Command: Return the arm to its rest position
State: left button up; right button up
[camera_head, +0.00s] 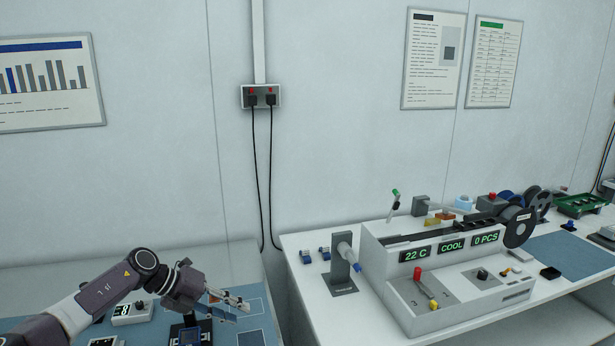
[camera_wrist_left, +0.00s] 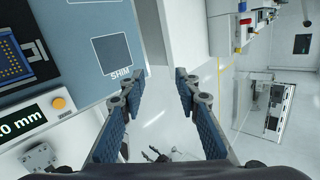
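My left arm reaches in from the lower left of the head view, and my left gripper (camera_head: 236,307) hangs over the blue mat (camera_head: 254,304) on the left bench. In the left wrist view my left gripper (camera_wrist_left: 158,84) has its two fingers spread apart, with nothing between them but pale floor and bench side behind. The mat (camera_wrist_left: 82,70) with a dark square marked SHIM lies to the left of the fingers there. My right arm and gripper are not in view.
A white device with a green display (camera_head: 132,313) stands by my left arm. Right of a gap stands a white bench (camera_head: 310,270) with the test handler (camera_head: 440,290), reading 22 C, COOL, 0 PCS. The wall socket (camera_head: 261,96) has two hanging cables.

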pick_arm(q)
jog(key=s+d+r+n+t+h, duration=0.1)
jog(key=s+d+n+t+h, duration=0.1)
jog(key=d+n+t, duration=0.6)
jog(key=s+d+r+n+t+h, duration=0.1)
jog(key=s+d+r+n, duration=0.15)
jog(key=d, duration=0.95)
jog(key=s+a+f+n+y, duration=1.15)
jog(key=a+n, duration=0.25)
jog(key=n, duration=0.3)
jog(key=s+a+f+n+g, duration=0.2)
jog(key=s+a+g, duration=0.1)
jog(key=s, duration=0.6)
jog(key=s+a+f+n+g, duration=0.1)
jog(key=s+a+g, duration=0.15)
jog(key=s, duration=0.65)
jog(key=s+a+f+n+g, duration=0.2)
jog(key=s+g, duration=0.2)
jog(key=s, duration=0.5)
notch_tip(320, 180, down, 31)
jog(key=s+b, duration=0.3)
jog(key=s+a+f+g+b, duration=0.2)
jog(key=s+a+f, duration=0.1)
jog(key=s+f, duration=1.3)
jog(key=shift+s+a+f+m, duration=0.15)
jog(key=shift+s+f+m, duration=0.1)
jog(key=shift+m, duration=0.1)
